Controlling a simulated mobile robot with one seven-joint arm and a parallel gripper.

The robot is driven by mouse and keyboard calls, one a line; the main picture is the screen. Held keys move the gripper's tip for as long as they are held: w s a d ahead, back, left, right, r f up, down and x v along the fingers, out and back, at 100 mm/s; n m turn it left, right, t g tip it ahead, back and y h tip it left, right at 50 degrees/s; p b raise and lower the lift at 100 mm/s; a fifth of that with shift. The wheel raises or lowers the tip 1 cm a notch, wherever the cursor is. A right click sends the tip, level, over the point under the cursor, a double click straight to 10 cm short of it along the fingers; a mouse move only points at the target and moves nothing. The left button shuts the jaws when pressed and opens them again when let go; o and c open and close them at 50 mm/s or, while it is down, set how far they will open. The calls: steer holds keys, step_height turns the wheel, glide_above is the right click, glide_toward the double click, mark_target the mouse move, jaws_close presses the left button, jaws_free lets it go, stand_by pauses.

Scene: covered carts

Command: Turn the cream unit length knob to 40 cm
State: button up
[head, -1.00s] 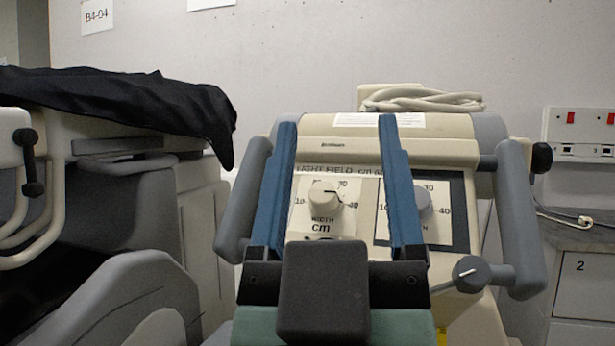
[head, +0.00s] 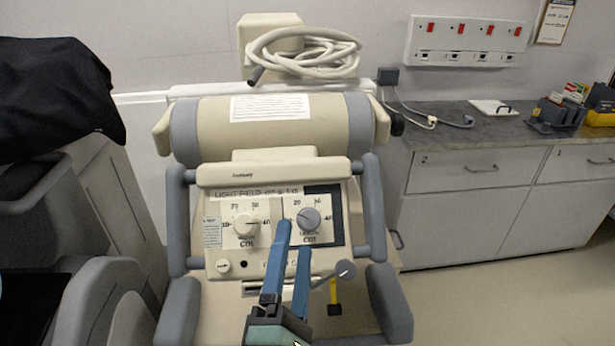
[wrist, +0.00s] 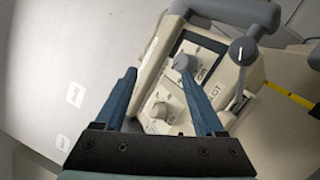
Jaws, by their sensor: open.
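The cream unit (head: 272,174) faces me with two dials on its panel. The length knob (head: 308,219) is grey and sits on the right dial, with 40 marked at its right; I cannot tell where its pointer stands. The width knob (head: 244,224) is cream, on the left dial. My gripper (head: 294,237) is open with two blue fingers in front of the panel, just below and left of the length knob. In the wrist view, the length knob (wrist: 183,62) appears by the right fingertip, and the width knob (wrist: 160,110) appears between the fingers. Contact cannot be told.
Grey side handles (head: 178,220) flank the panel. A small lever with a grey end (head: 345,269) stands at lower right. A coiled cable (head: 305,50) lies on top. A black-covered cart (head: 50,95) is at left, a counter (head: 450,121) at right. Floor (head: 480,300) is clear at lower right.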

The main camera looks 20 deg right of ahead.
mark_target(309, 225)
steer(key=s+a+f+n+g+y+p, duration=0.2)
steer(key=s+n+p, duration=0.4)
steer(key=n+p, duration=0.6)
steer(key=x, duration=0.4)
steer(key=p+x, duration=0.1)
steer(key=x, duration=0.3)
steer(key=p+x, duration=0.1)
steer(key=x, duration=0.3)
steer(key=shift+w+d+r, duration=0.15)
steer(key=shift+d+r, duration=0.05)
steer(key=shift+d, duration=0.3)
jaws_close()
